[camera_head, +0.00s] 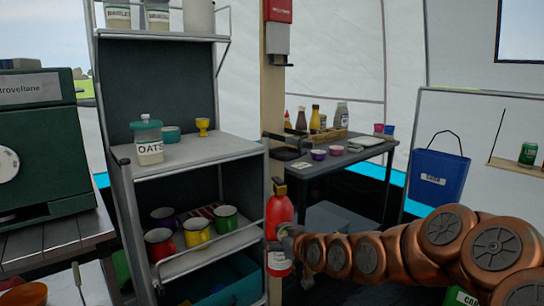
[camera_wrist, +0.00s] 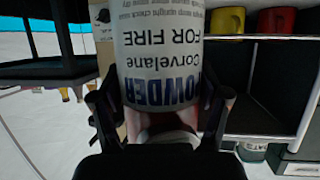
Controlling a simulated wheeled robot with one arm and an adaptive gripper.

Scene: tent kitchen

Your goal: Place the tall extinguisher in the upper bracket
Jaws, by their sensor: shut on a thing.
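A red extinguisher (camera_head: 279,210) with a dark and yellowish top stands upright in front of the wooden post. My gripper (camera_head: 284,234) is shut on its body, reaching in from the right. In the wrist view the extinguisher's white label (camera_wrist: 160,50), upside down with "POWDER" and "FOR FIRE", fills the middle between my black fingers (camera_wrist: 160,112). Dark bars, seemingly a bracket (camera_head: 278,138), stick out from the post (camera_head: 271,110) above the extinguisher. The post behind the extinguisher is hidden, so I cannot tell whether another bracket is there or whether the extinguisher touches the post.
A metal shelf unit (camera_head: 190,152) with an oats jar (camera_head: 148,142) and several mugs stands close on the left. A dark table (camera_head: 345,158) with bottles and bowls is behind on the right. A red and grey box (camera_head: 278,25) hangs high on the post. A blue bucket (camera_head: 436,178) hangs farther right.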

